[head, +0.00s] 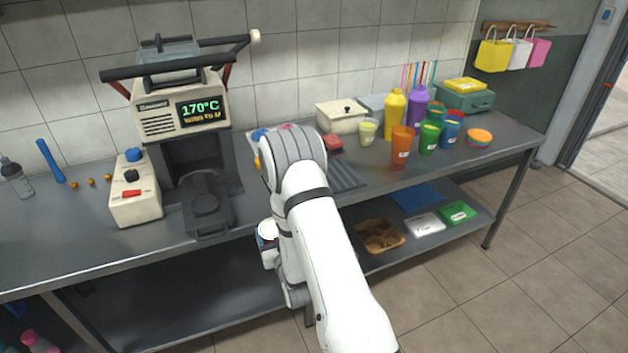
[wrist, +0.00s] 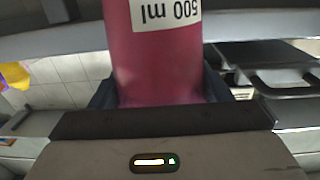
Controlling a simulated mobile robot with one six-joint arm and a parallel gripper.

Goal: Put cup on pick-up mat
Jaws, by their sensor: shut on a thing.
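A pink cup (wrist: 160,62) with a white "500 ml" label fills the upper middle of the wrist view, its printing upside down there. My gripper (wrist: 160,90) is shut on it, with a dark finger on either side. In the head view my arm hides most of the gripper and cup, which are near the counter's front edge. A dark ribbed mat (head: 346,178) lies on the counter, partly behind my arm; I cannot tell whether it is the pick-up mat. A blue mat (head: 416,197) lies on the lower shelf.
A press (head: 180,115) reading 170°C stands left on the counter, beside a control box (head: 134,192). Right of the ribbed mat stand a pale cup (head: 367,131), an orange cup (head: 402,145), green cups and bottles. A brown tray (head: 379,235) sits on the lower shelf.

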